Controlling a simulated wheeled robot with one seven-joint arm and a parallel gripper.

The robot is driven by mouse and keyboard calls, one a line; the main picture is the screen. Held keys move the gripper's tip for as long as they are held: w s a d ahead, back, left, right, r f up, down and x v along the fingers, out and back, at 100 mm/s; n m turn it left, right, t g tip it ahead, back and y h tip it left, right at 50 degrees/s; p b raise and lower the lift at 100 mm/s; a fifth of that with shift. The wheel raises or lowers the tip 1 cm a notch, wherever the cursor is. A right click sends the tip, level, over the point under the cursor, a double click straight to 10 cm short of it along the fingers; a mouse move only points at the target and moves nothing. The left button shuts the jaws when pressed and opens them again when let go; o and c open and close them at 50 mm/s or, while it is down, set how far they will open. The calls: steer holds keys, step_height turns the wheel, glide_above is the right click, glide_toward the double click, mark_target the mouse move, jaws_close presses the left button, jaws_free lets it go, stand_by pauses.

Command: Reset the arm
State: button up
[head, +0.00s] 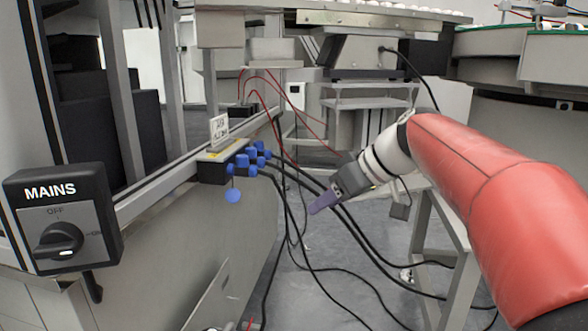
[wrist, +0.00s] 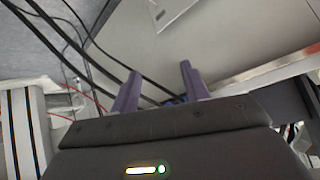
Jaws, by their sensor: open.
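My gripper (head: 322,204) is at the end of my arm, which reaches in from the right in a red sleeve. In the head view its purple fingers point down and left over the floor, to the right of the blue connectors (head: 247,160). In the wrist view the two purple fingers (wrist: 160,88) stand apart with nothing between them. The gripper touches nothing that I can see.
A MAINS switch box (head: 62,222) stands at the left. A metal rail (head: 160,187) carries the connector block with a small sign (head: 219,129). Black cables (head: 300,235) hang across the grey floor. A metal frame table (head: 455,245) stands below my arm. Conveyors are at the back.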

steer(key=s+d+f+m+t+h, duration=0.1)
steer(key=s+d+f+m+h, duration=0.35)
steer(key=s+f, duration=0.6)
steer(key=s+d+f+m+h, duration=0.4)
steer(key=s+f, duration=0.3)
steer(key=s, duration=0.7)
step_height(320, 180, up, 13)
steer(key=p, duration=1.2)
steer(key=shift+w+f+m+y+p, duration=0.15)
steer(key=shift+w+m+y+p, duration=0.05)
steer(key=shift+m+y+p, duration=0.2)
steer(key=shift+d, duration=0.1)
